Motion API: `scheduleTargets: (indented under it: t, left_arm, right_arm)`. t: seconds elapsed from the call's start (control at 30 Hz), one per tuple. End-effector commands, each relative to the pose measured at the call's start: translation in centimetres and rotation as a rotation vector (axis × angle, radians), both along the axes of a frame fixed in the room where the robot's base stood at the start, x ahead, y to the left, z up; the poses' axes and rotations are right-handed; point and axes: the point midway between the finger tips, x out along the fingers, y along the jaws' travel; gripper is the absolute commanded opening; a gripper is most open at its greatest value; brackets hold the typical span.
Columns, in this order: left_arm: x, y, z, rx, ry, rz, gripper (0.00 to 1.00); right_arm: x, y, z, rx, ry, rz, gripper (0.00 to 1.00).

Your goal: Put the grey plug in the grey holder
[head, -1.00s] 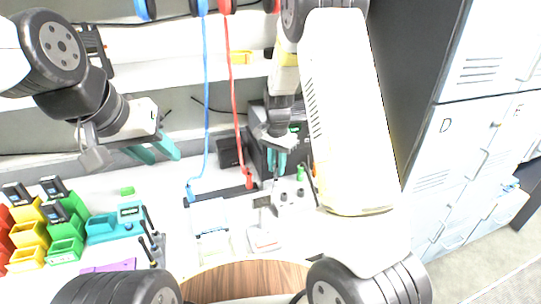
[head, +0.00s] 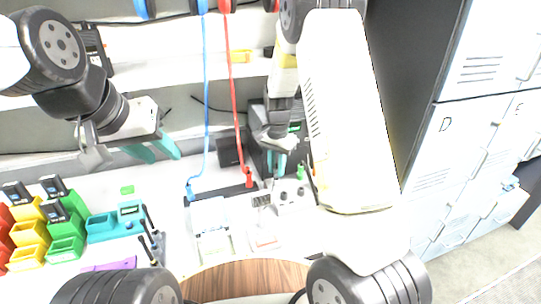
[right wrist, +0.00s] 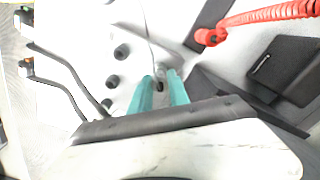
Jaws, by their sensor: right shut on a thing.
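My right gripper (head: 277,170) points down over the white worktop near the middle. In the right wrist view its teal fingers (right wrist: 161,90) are close together around the small grey plug (right wrist: 160,78), which is mostly hidden between the tips. A thin pale cord (right wrist: 148,35) runs from there toward the top. In the head view the plug is too small to make out clearly. I cannot make out the grey holder for certain in either view. My left gripper (head: 153,150) is open and empty, raised over the left part of the worktop.
A panel with dark knobs (head: 292,196) lies just below my right gripper. The blue cord (head: 205,100) and red cord (head: 234,100) hang left of it; the red plug (right wrist: 208,37) shows in the wrist view. Coloured bins (head: 65,240) stand at left, grey lockers (head: 455,150) at right.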

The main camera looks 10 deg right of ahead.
Motion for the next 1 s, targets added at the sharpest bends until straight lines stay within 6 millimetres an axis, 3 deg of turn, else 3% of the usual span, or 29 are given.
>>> scheduleTargets:
  t: [1.0]
  left_arm:
    - [0.0,0.0,0.0,0.0,0.0,0.0,0.36]
  right_arm:
    - [0.0,0.0,-0.7,0.001,-0.001,0.0,0.0]
